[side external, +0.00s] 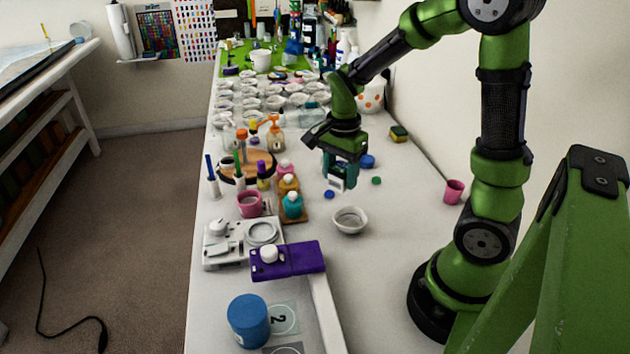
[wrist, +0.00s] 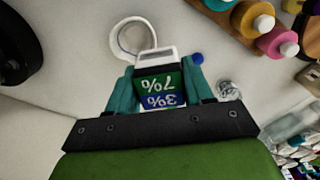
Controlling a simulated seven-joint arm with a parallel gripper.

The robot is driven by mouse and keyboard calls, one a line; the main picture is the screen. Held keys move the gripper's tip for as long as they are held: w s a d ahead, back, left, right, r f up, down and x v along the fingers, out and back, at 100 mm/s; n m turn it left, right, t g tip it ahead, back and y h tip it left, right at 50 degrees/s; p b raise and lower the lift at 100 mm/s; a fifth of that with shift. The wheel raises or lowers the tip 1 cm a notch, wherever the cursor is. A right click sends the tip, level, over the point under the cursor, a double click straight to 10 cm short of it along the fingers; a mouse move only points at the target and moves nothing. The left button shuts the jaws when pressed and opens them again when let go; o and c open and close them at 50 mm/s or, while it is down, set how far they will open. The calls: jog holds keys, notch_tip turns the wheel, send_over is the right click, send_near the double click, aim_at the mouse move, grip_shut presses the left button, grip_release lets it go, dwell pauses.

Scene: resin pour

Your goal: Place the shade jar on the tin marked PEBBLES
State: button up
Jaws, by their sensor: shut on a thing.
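My gripper (side external: 340,182) is above the white table in the side view, shut on a small pale jar (side external: 336,183). In the wrist view, my gripper's teal fingers (wrist: 160,88) are on either side of the jar (wrist: 158,86). It has a pale end and upside-down green and blue labels that seem to read 7% and 3%. I cannot tell whether it is the shade jar. No lettering PEBBLES is legible. A blue cylindrical container (side external: 249,322) stands at the front beside a card marked 2; its marking cannot be read.
A white bowl (side external: 350,220) stands in front of my gripper and also shows in the wrist view (wrist: 120,38). The table right of the bowl is clear.

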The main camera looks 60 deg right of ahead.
jog(key=s+a+r+n, duration=0.1)
jog(key=a+n, duration=0.1)
jog(key=a, duration=0.4)
jog(key=s+a+r+n, duration=0.1)
jog(key=s+a+n, duration=0.1)
jog(key=a, duration=0.4)
jog(key=s+a+r+n, duration=0.1)
jog(key=a+n, duration=0.1)
jog(key=a, duration=0.4)
jog(key=shift+s+a+n, duration=0.15)
jog(key=shift+s+n, duration=0.1)
jog(key=shift+n, duration=0.05)
jog(key=s+a+n, duration=0.3)
jog(key=s+a, duration=0.2)
send_over(247, 311)
jog(key=shift+f, duration=2.25)
jog(key=shift+f, duration=0.1)
jog(key=o, duration=1.1)
